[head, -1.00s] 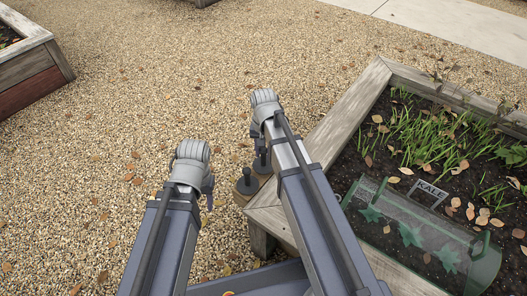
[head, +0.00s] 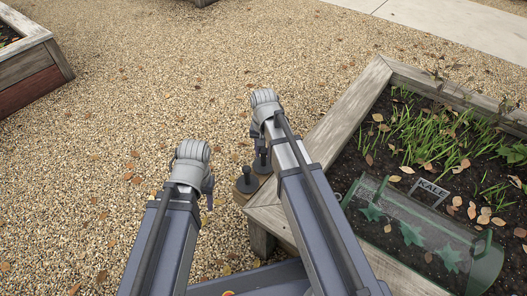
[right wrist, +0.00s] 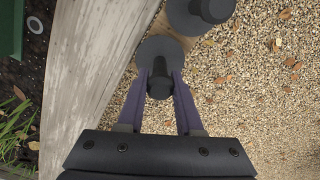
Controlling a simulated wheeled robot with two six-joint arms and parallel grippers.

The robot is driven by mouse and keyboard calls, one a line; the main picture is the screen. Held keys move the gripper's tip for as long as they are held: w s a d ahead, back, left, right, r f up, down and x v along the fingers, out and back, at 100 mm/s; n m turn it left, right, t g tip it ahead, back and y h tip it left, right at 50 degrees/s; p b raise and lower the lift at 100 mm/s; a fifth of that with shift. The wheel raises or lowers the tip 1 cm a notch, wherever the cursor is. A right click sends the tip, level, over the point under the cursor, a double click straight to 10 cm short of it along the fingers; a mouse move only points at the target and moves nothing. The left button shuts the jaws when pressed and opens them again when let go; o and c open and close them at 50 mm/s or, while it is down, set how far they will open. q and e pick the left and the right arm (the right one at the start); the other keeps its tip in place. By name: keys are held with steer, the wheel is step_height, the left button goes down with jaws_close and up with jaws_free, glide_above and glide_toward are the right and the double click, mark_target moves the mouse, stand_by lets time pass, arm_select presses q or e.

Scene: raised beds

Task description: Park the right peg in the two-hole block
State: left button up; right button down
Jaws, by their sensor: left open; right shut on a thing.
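A dark peg with a round flange and knob (head: 246,183) stands at the block. The wooden block (head: 239,198) shows only as a sliver at the bed corner, and its holes are hidden. The right peg (head: 262,164) is just behind, partly covered by my right arm. My right gripper (right wrist: 160,88) is shut on the right peg's knob, above its wide flange (right wrist: 163,49). I cannot tell how deep this peg sits. The other peg (right wrist: 204,12) is beside it in the right wrist view. My left gripper (head: 208,197) is open, over gravel to the left, partly hidden.
The raised bed's timber rim (head: 340,120) runs close along the right of my right arm. Inside are a green clear cover (head: 420,235), a KALE sign (head: 432,188) and plants. Another bed (head: 35,65) stands far left. Open gravel (head: 130,130) lies left and ahead.

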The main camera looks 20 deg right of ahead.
steer(key=shift+f+b, duration=0.45)
steer(key=shift+c, duration=2.4)
jaws_free()
steer(key=shift+r, duration=0.15)
step_height(320, 180, up, 8)
steer(key=p, duration=0.8)
steer(key=shift+f, duration=0.2)
